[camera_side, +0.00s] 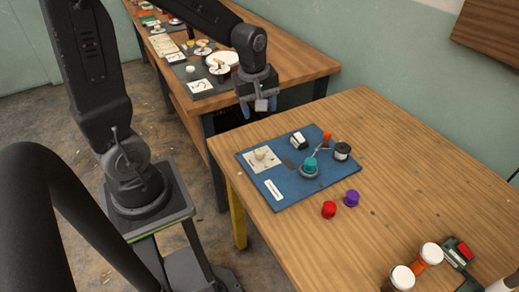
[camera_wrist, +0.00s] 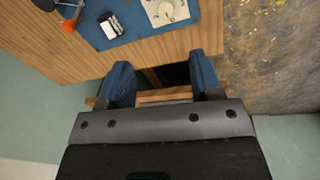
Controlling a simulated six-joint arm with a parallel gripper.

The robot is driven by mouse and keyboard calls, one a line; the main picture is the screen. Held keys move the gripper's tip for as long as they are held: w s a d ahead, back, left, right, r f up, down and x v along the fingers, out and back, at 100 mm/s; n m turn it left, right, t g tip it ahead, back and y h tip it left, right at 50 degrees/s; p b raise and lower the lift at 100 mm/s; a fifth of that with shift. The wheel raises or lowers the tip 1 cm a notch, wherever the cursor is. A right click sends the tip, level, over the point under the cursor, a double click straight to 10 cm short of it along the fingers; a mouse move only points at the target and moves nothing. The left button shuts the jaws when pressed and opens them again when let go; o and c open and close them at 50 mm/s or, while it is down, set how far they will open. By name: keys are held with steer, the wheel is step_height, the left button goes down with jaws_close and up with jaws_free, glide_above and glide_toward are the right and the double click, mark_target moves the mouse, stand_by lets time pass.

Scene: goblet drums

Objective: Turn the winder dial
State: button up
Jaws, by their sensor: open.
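A blue board (camera_side: 285,188) lies on the near wooden table. It carries a cream plate with a round knob (camera_side: 263,155) and a teal knob on a grey disc (camera_side: 309,166) with a thin arm. I cannot tell for sure which of these is the winder dial. In the wrist view the cream plate (camera_wrist: 167,12) shows at the top edge; the teal knob is out of view there. My gripper (camera_side: 258,105) is open and empty, raised in the air beyond the far left edge of the table. Its two blue fingers (camera_wrist: 162,82) are spread apart in the wrist view.
The board also bears a black-and-white block (camera_side: 298,140), an orange knob (camera_side: 327,137) and a white-topped black cylinder (camera_side: 342,151). A red knob (camera_side: 329,209) and a purple knob (camera_side: 351,198) lie in front. White-capped jars (camera_side: 430,254) stand lower right. Another cluttered bench (camera_side: 285,45) stands behind.

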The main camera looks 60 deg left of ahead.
mark_target(260, 150)
steer(key=a+f+n, duration=0.1)
steer(key=f, duration=0.5)
steer(key=w+a+f+n, duration=0.1)
steer(key=f, duration=0.5)
steer(key=w+f+n+g, duration=0.1)
steer(key=f+n, duration=0.1)
steer(key=f, duration=0.4)
steer(key=shift+a+f, duration=0.15)
steer(key=shift+a, duration=0.25)
steer(key=shift+c, duration=0.2)
steer(key=c, duration=0.9)
steer(key=shift+m, duration=0.3)
steer(key=m, duration=0.5)
steer(key=shift+m+h, duration=0.3)
steer(key=m, duration=0.5)
steer(key=shift+m, duration=0.4)
